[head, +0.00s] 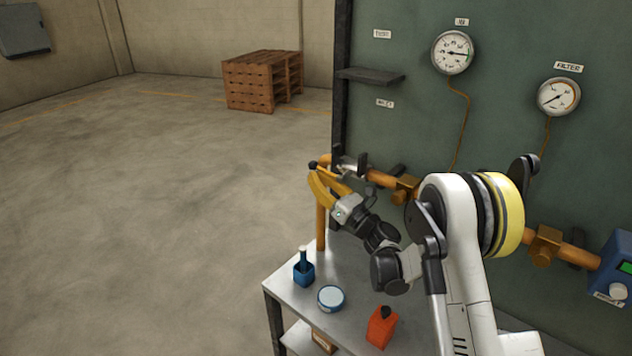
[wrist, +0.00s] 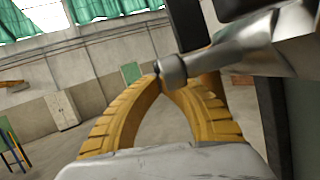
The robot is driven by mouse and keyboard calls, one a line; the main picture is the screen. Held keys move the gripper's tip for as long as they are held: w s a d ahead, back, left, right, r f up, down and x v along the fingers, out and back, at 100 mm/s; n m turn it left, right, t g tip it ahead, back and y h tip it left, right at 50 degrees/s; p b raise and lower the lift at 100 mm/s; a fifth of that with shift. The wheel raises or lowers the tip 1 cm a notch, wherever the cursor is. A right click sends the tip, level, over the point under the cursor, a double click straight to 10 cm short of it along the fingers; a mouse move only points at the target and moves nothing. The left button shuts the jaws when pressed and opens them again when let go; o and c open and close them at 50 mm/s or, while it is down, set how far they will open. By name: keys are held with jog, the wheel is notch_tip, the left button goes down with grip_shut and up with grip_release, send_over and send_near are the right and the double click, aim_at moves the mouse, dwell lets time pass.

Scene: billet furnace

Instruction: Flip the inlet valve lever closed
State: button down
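The inlet valve lever (wrist: 228,55) is a grey metal bar with a rounded end, entering the wrist view from the upper right. Its end lies at the fingertips and partly covers them. In the head view, the grey lever (head: 358,184) shows just behind my yellow fingers, near the copper pipe. My gripper (head: 315,174) has its two ribbed yellow fingers drawn together at the tips; it also shows in the wrist view (wrist: 162,84). The fingers look shut with nothing clearly between them. Whether they touch the lever is hard to tell.
A green panel (head: 420,125) with two gauges stands behind the copper pipe (head: 321,230). Below, a metal table (head: 290,290) holds a blue item (head: 304,272), a round tin (head: 331,298) and an orange item (head: 381,328). The floor left is clear up to wooden pallets (head: 250,85).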

jog(key=shift+r+b, duration=0.4)
jog(key=shift+r, duration=0.25)
jog(key=shift+r+t+y+b, duration=0.6)
jog(key=shift+r+b, duration=0.05)
jog(key=shift+b, duration=0.05)
jog(key=shift+f, duration=0.15)
jog(key=shift+f+b, duration=0.35)
jog(key=shift+b, duration=0.1)
jog(key=s+d+f, duration=0.6)
jog(key=s+f, duration=0.1)
jog(key=f, duration=0.1)
jog(key=shift+f+b, duration=0.2)
jog(key=shift+b, duration=0.15)
